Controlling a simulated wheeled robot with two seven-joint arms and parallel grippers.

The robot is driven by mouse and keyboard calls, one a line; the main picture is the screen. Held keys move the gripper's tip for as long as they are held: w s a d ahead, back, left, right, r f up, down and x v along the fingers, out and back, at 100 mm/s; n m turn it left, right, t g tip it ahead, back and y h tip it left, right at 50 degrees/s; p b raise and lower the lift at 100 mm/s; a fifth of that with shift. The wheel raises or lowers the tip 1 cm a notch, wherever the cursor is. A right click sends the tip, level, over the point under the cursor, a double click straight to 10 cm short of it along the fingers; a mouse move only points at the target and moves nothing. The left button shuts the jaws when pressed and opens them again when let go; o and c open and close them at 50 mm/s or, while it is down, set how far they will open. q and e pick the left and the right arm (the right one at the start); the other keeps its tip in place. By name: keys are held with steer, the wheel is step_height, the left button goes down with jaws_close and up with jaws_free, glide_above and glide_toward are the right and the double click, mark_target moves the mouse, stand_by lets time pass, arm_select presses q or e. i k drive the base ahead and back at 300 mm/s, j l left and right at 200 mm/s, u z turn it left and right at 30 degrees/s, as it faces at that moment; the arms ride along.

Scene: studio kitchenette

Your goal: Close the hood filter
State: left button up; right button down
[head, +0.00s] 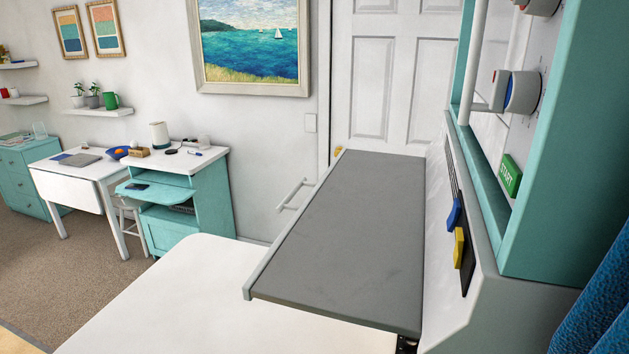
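A flat grey panel (350,235) with a light front edge juts out to the left from the white sloped housing (445,245); I take it for the hood filter, pulled out. A white bar handle (293,195) shows at the panel's left edge. The panel looks level, above a white surface (190,300). Its underside is hidden. Neither of my grippers is in view.
A teal cabinet (560,160) with knobs (522,92) and a green START button (510,175) stands at right. Blue and yellow pieces (459,247) sit on the housing. Blue fabric (600,295) fills the lower right corner. Carpet (60,270) is open at left.

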mark_target(353, 250)
steer(key=j+z, duration=0.25)
steer(key=j, duration=0.2)
steer(key=j+z, duration=0.2)
steer(key=j, duration=0.25)
steer(key=k+j+z, duration=0.25)
steer(key=j, duration=0.2)
steer(key=j+z, duration=0.25)
steer(key=j, duration=0.2)
steer(key=j+z, duration=0.4)
steer(key=j, duration=0.7)
steer(key=k, duration=0.05)
